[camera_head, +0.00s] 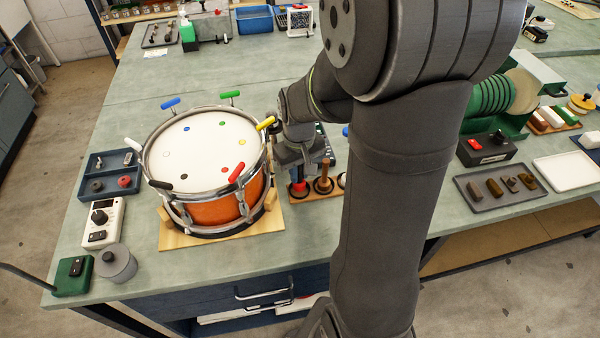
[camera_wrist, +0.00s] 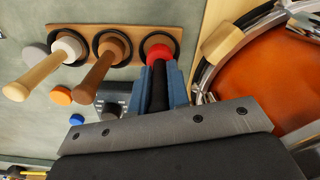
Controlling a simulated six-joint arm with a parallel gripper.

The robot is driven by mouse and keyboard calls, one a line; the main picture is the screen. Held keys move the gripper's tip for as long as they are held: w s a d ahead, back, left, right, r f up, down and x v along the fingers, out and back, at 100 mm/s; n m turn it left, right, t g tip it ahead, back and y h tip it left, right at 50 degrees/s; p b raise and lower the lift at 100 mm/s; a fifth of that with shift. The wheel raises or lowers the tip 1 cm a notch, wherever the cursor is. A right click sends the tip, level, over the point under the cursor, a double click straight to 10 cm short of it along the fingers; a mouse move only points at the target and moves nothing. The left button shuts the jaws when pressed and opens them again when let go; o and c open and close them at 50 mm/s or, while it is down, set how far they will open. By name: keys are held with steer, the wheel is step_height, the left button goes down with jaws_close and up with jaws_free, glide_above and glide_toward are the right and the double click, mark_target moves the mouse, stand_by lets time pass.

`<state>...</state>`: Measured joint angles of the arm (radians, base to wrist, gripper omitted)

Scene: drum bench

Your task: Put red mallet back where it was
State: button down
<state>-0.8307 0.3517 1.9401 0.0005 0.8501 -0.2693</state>
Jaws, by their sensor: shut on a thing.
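The red mallet (camera_head: 299,186) is head-down at the left end of a wooden rack (camera_head: 328,194). In the wrist view its red head (camera_wrist: 157,52) lies over the black ring at the rack's (camera_wrist: 83,31) right end; I cannot tell whether it touches the bottom. My gripper (camera_wrist: 160,82) has its blue fingers shut on the mallet's dark handle. In the head view my gripper (camera_head: 300,165) is above the rack, right of the drum. A brown mallet (camera_wrist: 95,75) stands in the middle ring, and a white-headed mallet with a pale handle (camera_wrist: 40,75) stands beyond it.
The orange drum (camera_head: 215,211), with coloured keys around its rim, stands close beside my gripper on a wooden board (camera_head: 180,241). Orange (camera_wrist: 61,95) and blue (camera_wrist: 77,119) round things lie near the rack. A grey tray (camera_head: 470,193) is further right. My arm hides part of the bench.

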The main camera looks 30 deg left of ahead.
steer(key=shift+f, duration=0.7)
steer(key=shift+f, duration=0.15)
steer(key=c, duration=1.4)
jaws_free()
steer(key=shift+o, duration=0.2)
step_height(320, 180, up, 12)
steer(key=shift+r, duration=0.2)
steer(key=shift+f, duration=0.1)
